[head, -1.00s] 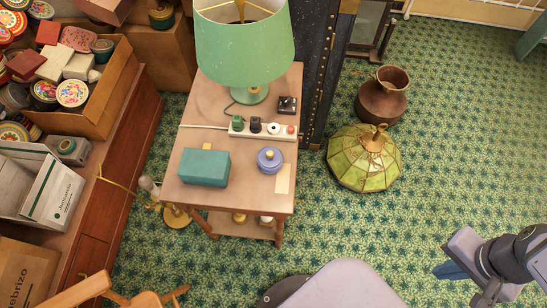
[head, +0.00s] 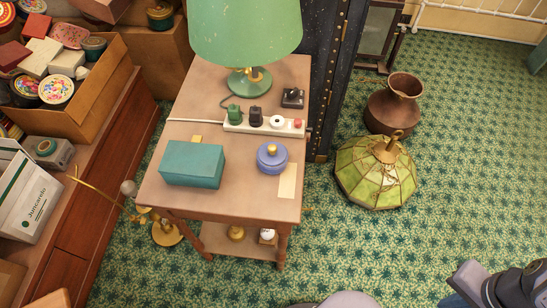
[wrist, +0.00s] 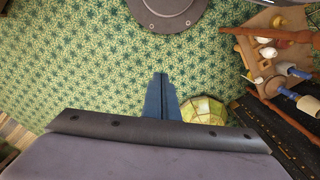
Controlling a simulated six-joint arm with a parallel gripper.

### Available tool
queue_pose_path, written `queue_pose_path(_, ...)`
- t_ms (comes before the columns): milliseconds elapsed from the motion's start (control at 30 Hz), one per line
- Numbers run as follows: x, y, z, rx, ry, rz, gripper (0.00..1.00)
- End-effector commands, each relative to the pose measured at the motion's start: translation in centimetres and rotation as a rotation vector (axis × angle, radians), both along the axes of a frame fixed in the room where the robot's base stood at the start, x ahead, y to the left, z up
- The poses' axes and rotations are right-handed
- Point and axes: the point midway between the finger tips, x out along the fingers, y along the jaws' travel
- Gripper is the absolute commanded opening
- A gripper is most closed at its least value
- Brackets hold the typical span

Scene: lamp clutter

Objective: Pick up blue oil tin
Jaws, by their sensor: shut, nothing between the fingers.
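A round blue-violet tin (head: 271,158) with a yellow knob on its lid stands upright on the small wooden side table (head: 215,88), right of a teal box (head: 192,164). It is the only round blue tin I see on that table. My gripper shows at the lower right edge in the head view, cut off by the frame and well away from the tin. In the wrist view my gripper (wrist: 160,78) has its two blue fingers together, with nothing between them, over the green carpet. I cannot make out the tin in the wrist view.
A green lamp (head: 247,35) and a power strip (head: 265,123) stand behind the tin. A green glass lampshade (head: 376,172) and a copper jug (head: 392,105) are on the floor right of the table. Open carpet lies between table and gripper.

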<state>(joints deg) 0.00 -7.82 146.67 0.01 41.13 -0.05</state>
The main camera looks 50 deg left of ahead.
Motion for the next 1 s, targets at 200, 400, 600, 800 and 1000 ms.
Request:
queue_pose_path(200,0.0,0.0,0.02,0.0,0.0,0.0,0.0)
queue_pose_path(400,0.0,0.0,0.01,0.0,0.0,0.0,0.12)
queue_pose_path(600,0.0,0.0,0.01,0.0,0.0,0.0,0.6)
queue_pose_path(800,-0.01,0.0,0.0,0.0,0.0,0.0,0.8)
queue_pose_path(1000,0.0,0.11,0.0,0.003,0.002,-0.003,0.8)
